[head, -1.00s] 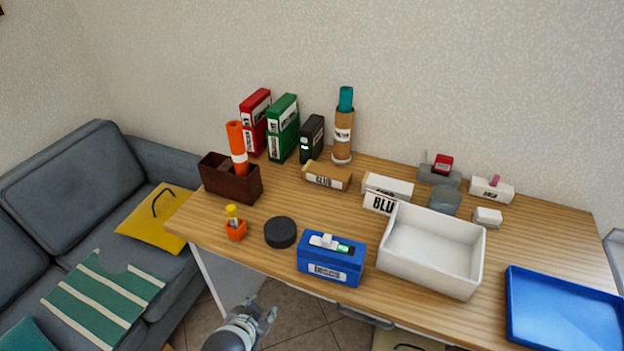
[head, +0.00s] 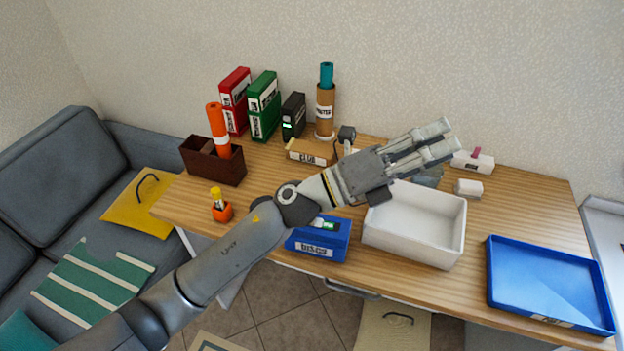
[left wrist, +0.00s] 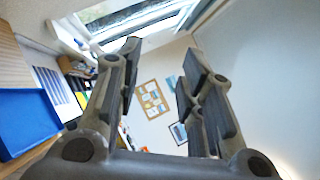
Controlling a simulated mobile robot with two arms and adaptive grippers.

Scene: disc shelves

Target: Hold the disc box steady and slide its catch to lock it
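The disc box is probably the blue box (head: 318,246) with a white label, standing at the table's front edge. A green patch and a bit of white show on its top; my left arm hides part of that top, so the catch's position cannot be told. My left gripper (head: 448,138) is above the back of the white bin, up and to the right of the blue box. Its fingers are apart with nothing between them, which the left wrist view (left wrist: 160,75) also shows. My right gripper is not in view.
A white open bin (head: 412,255) stands just right of the blue box. A blue tray (head: 550,312) lies at the table's right. The black disc is hidden behind my arm.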

